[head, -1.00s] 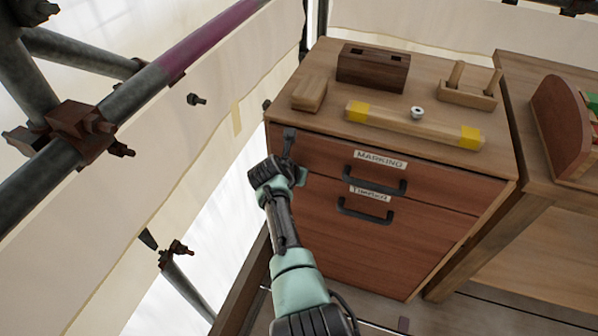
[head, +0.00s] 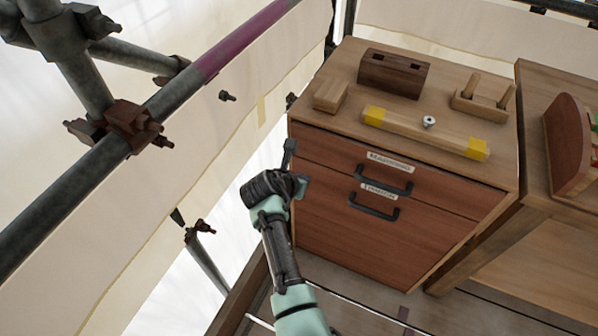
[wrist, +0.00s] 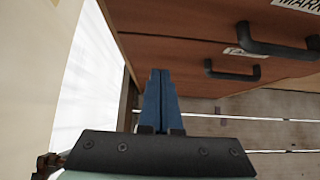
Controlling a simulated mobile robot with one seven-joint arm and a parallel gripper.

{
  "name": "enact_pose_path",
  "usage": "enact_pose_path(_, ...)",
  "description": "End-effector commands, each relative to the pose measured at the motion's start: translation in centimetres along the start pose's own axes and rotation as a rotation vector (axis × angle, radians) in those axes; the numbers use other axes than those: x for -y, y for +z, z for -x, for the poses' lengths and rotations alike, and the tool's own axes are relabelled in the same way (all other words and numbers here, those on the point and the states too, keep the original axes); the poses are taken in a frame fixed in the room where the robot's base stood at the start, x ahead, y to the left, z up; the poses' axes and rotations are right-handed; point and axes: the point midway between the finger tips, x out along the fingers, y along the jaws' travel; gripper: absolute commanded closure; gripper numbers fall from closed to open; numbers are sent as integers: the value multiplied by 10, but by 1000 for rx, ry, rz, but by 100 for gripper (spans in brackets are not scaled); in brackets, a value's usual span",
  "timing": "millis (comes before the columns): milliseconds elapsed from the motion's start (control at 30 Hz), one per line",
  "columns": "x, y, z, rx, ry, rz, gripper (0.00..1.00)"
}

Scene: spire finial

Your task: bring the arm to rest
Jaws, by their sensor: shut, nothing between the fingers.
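My gripper (head: 289,146) is at the left front edge of the wooden drawer cabinet (head: 350,228), beside the upper drawer's left end. In the wrist view its blue fingers (wrist: 160,84) are together with nothing between them. The cabinet front shows behind them, with the dark drawer handles at the right. I cannot tell whether the fingertips touch the cabinet.
Two labelled drawers have dark handles (head: 384,181). On the cabinet top are a yellow-ended bar (head: 410,131), a dark block (head: 393,74), a small light block (head: 330,95) and a pegged holder (head: 482,104). Scaffold pipes (head: 75,170) and pale sheeting stand at the left.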

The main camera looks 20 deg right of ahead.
Motion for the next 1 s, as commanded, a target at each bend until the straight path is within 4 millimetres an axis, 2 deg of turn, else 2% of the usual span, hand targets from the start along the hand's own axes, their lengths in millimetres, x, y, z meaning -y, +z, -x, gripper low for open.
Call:
enact_pose_path(33,0,1,8,0,1,1,100)
enact_pose_path(200,0,0,21,0,0,1,100)
enact_pose_path(433,0,0,25,0,1,-1,100)
enact_pose_path(567,-18,20,40,36,63,-116,100)
enact_pose_path(667,-49,56,72,85,188,-333,100)
enact_pose_path(767,-82,102,122,118,369,-618,100)
enact_pose_path(867,-106,145,181,113,572,-903,100)
enact_pose_path(900,-113,161,206,99,655,-1013,100)
enact_pose_path(967,-121,184,246,64,785,-1170,100)
enact_pose_path(1000,-124,198,274,33,874,-1271,100)
